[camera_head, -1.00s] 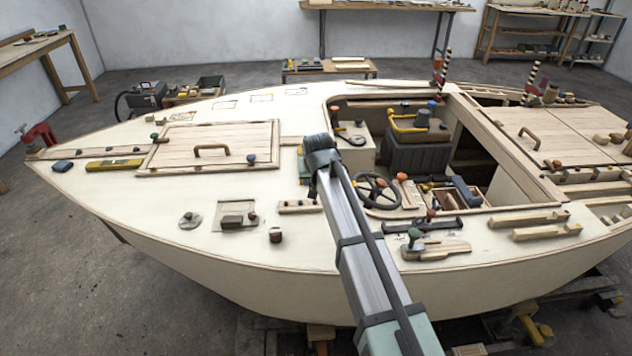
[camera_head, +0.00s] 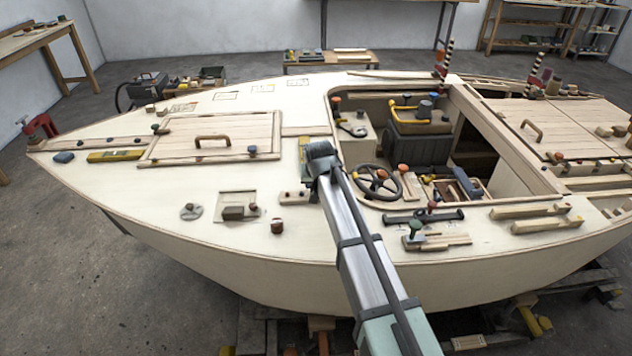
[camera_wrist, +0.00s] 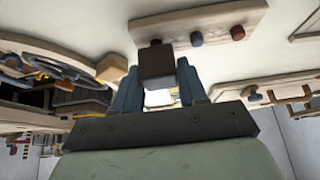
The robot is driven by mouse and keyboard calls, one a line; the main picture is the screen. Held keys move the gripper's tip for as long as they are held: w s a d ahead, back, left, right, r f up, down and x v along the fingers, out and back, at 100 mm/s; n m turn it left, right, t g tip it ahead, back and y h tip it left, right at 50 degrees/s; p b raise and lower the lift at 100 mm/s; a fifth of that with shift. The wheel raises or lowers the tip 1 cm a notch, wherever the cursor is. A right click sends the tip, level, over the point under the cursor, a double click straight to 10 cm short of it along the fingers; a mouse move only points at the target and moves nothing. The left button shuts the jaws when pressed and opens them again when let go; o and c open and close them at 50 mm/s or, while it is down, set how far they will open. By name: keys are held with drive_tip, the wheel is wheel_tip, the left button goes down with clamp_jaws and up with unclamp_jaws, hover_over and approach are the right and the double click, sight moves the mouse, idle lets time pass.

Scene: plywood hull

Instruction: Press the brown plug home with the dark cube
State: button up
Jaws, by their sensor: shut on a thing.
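My gripper (camera_wrist: 158,82) is shut on the dark cube (camera_wrist: 157,62), which sits between the two blue-grey fingers in the wrist view. The brown plug (camera_wrist: 155,43) shows just beyond the cube, at the left end of a light wooden strip (camera_wrist: 190,22). The cube partly covers the plug, and I cannot tell whether they touch. A blue plug (camera_wrist: 196,38) and a red plug (camera_wrist: 238,32) stand on the same strip. In the head view my wrist (camera_head: 321,158) is over the right end of that strip (camera_head: 295,198), hiding the brown plug and the cube.
The steering wheel (camera_head: 377,181) and open cockpit lie right of my arm. A brown block (camera_head: 233,213) on a square plate and a reddish-brown knob (camera_head: 277,226) stand on the deck to the left. The hatch with its handle (camera_head: 212,141) is behind. Pale deck between is bare.

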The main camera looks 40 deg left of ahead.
drive_tip(key=shift+f, duration=0.9)
idle(1.5)
drive_tip(key=shift+r, duration=2.3)
